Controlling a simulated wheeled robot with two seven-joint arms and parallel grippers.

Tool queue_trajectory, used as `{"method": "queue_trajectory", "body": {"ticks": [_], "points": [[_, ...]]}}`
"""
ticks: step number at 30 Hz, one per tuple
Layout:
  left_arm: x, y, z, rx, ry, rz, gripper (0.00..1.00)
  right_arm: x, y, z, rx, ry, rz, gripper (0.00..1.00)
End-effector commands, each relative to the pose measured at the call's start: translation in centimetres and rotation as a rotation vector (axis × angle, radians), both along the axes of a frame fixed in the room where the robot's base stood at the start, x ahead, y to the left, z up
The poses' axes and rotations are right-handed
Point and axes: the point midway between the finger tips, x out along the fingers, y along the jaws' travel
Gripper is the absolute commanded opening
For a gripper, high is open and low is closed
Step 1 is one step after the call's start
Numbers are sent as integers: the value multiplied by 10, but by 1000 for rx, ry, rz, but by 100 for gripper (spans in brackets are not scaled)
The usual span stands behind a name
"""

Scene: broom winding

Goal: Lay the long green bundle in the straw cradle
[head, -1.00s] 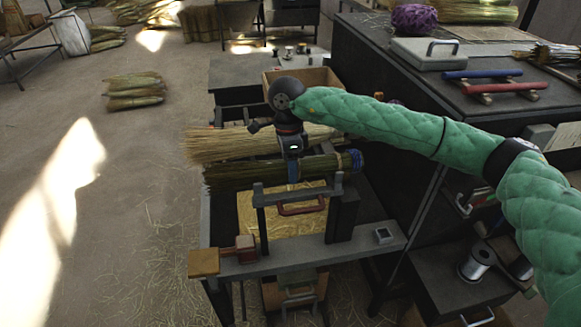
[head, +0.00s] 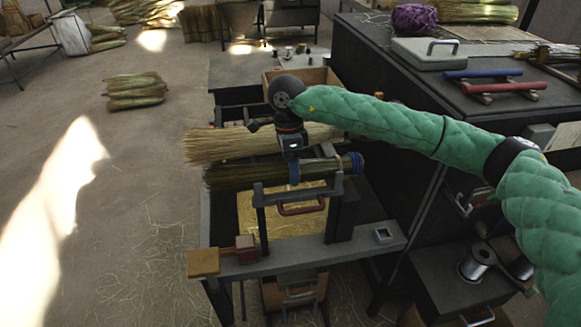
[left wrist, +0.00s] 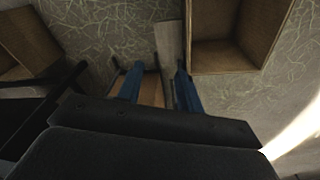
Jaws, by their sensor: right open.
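The long green bundle (head: 235,177), dark green with a blue band at its right end, lies nearly level across the bench frame in the head view. Grey uprights with a crossbar, apparently the straw cradle (head: 260,213), stand at its near side; full seating is hidden. Contact is unclear. My left gripper (left wrist: 158,85) shows only in the left wrist view, its blue fingers apart with nothing held between them.
A pale straw bundle (head: 225,143) lies just behind the green one. A grey bench beam (head: 300,256) with a wooden-ended clamp (head: 205,263) runs in front. A dark cabinet (head: 400,85) stands at right. In the left wrist view, an open wooden box (left wrist: 232,40) is at upper right.

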Motion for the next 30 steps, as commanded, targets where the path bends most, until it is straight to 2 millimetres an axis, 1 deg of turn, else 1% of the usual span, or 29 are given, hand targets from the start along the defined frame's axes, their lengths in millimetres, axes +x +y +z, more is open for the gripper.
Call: {"method": "queue_trajectory", "body": {"ticks": [2, 4, 6, 12, 16, 21, 30], "points": [[-5, 0, 0, 1, 9, -1, 36, 1, 0, 5, 0, -1, 0, 73], [-3, -2, 23, -6, -5, 2, 36, 3, 1, 11, 1, -2, 0, 73], [-3, -2, 37, -9, -9, 2, 36, 5, 1, 20, 2, -4, 0, 73], [-6, -1, 73, -14, -14, 2, 36, 9, 3, 45, 2, -3, 0, 73], [-10, 0, 92, -16, -13, 1, 36, 11, 3, 60, 1, -2, 0, 73], [-14, 1, 106, -17, -14, 1, 36, 12, 4, 70, 1, 0, 1, 73], [-15, 1, 110, -17, -13, 1, 36, 13, 3, 73, 1, 0, 0, 73]]}}
